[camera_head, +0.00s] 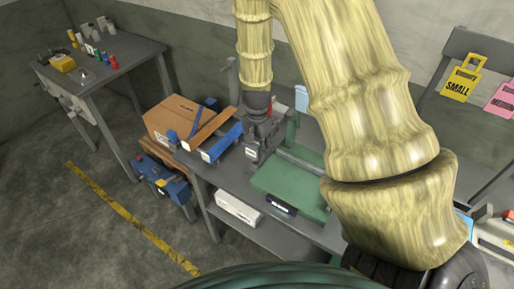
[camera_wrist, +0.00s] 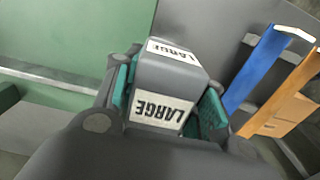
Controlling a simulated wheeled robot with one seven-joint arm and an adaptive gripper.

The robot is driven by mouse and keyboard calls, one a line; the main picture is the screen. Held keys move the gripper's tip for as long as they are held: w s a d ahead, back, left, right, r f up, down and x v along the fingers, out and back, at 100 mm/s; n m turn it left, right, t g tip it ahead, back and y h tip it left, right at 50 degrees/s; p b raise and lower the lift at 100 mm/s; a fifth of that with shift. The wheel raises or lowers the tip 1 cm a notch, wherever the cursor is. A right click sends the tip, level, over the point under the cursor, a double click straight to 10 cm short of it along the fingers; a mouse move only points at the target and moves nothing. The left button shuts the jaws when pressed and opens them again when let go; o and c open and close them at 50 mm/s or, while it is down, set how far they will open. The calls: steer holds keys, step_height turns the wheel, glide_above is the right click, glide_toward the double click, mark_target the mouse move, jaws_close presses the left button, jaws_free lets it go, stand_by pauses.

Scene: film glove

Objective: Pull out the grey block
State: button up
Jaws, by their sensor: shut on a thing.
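The grey block (camera_wrist: 171,72), with white labels reading "LARGE", sits between the teal finger pads of my gripper (camera_wrist: 166,98) in the wrist view. The pads press on its two sides, and its lower end is hidden by my gripper. In the head view my gripper (camera_head: 262,138) points down over the grey workbench, left of the green board. The block is too small and covered there to make out clearly. I cannot tell whether it still touches anything beneath it.
A green board (camera_head: 283,187) lies right of my gripper. A blue bar (camera_head: 222,144) and a brown bar (camera_head: 209,131) lie close on its left, beside a cardboard box (camera_head: 177,119). A white box (camera_head: 238,208) sits below. SMALL (camera_head: 459,86) and MEDIUM (camera_head: 503,99) tags hang at right.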

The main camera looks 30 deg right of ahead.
mark_target(257, 140)
steer(key=shift+r, duration=0.45)
steer(key=shift+r+p, duration=1.35)
steer(key=shift+p, duration=0.15)
